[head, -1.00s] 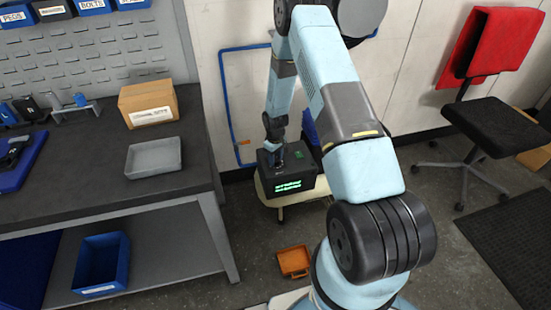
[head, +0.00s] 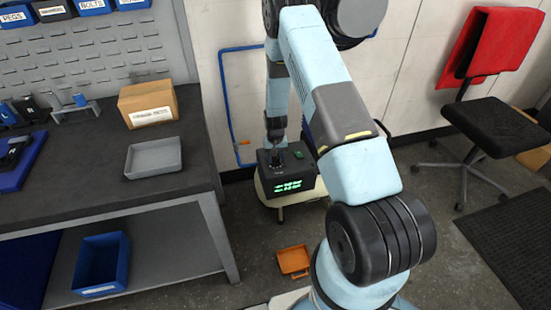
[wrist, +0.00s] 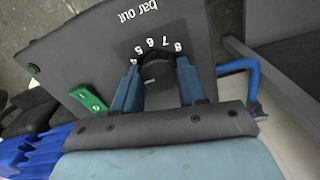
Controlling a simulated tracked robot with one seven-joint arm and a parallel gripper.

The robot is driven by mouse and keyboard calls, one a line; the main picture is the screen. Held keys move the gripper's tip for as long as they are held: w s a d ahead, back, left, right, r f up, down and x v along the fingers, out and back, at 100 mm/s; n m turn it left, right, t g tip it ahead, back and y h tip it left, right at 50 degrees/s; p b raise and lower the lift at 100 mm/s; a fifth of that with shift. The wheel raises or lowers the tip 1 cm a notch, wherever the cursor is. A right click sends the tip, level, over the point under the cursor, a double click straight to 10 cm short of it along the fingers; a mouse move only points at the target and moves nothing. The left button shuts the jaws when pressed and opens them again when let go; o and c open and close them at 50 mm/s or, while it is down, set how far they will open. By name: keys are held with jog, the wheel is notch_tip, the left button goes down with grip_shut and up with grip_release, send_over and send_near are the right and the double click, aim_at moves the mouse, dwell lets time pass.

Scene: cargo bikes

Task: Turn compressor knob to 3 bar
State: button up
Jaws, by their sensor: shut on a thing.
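The compressor's dark control box (head: 290,186) stands at the back, beyond the bench, with lit green text on its front. My gripper (head: 276,160) points down onto its top. In the wrist view, the black round knob (wrist: 157,72) sits between the two blue fingers of my gripper (wrist: 158,85), which are shut on it. White numbers 4 to 8 arc around the knob's visible side, and "bar out" is printed upside down above them. Lower numbers and the knob's pointer are hidden or cannot be made out. A green switch (wrist: 88,98) is left of the fingers.
A blue pipe (head: 229,110) runs along the wall behind the compressor. A grey workbench (head: 90,180) with a tray (head: 154,158) and cardboard box (head: 148,104) is at left. An orange bin (head: 293,261) lies on the floor. A black chair (head: 495,125) is at right.

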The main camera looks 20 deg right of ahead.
aim_at(275, 158)
dwell(0.3)
jog(key=o, duration=1.1)
jog(key=shift+c, duration=0.2)
notch_tip(275, 158, up, 14)
jog(key=shift+f, duration=0.2)
jog(key=shift+r, duration=0.1)
